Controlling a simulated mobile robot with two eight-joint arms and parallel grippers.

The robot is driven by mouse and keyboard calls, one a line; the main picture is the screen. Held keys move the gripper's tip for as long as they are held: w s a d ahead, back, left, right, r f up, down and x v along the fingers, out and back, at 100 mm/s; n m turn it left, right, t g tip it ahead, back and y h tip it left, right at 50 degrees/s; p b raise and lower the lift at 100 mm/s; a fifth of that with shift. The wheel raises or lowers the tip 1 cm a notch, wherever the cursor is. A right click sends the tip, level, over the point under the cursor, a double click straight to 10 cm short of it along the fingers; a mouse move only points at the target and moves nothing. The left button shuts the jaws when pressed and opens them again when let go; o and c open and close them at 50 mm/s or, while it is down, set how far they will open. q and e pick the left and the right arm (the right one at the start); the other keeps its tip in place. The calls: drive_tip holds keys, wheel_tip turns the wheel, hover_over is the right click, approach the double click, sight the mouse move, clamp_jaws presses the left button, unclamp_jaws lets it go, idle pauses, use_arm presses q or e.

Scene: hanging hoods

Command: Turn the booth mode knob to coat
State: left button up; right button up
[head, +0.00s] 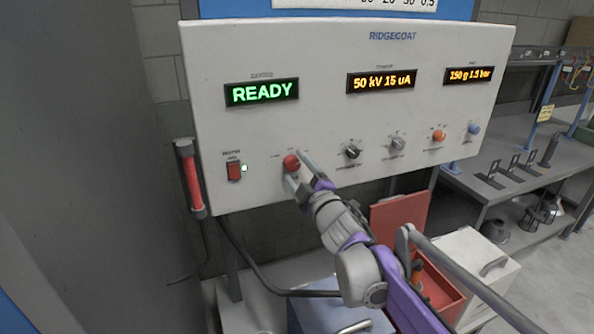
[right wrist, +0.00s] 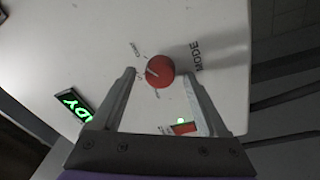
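The red mode knob (head: 291,162) sits on the lower left part of the white control panel, with small labels around it. In the right wrist view the knob (right wrist: 160,71) is a round red cap with a pale pointer mark, beside the word MODE; its other labels are too small to read surely. My right gripper (head: 297,172) is at the knob, and its two fingers stand apart on either side of it. In the right wrist view the open fingers (right wrist: 160,72) show gaps to the knob on both sides. My left gripper is not in view.
The panel (head: 330,55) carries a green READY display (head: 262,92), two amber displays, a red rocker switch (head: 233,171) and several other knobs to the right. A red cylinder (head: 192,180) hangs at its left edge. A red toolbox (head: 440,285) and grey shelving stand lower right.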

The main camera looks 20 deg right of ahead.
drive_tip(key=s+f+b, duration=0.1)
drive_tip(key=s, duration=0.9)
drive_tip(key=shift+s, duration=0.4)
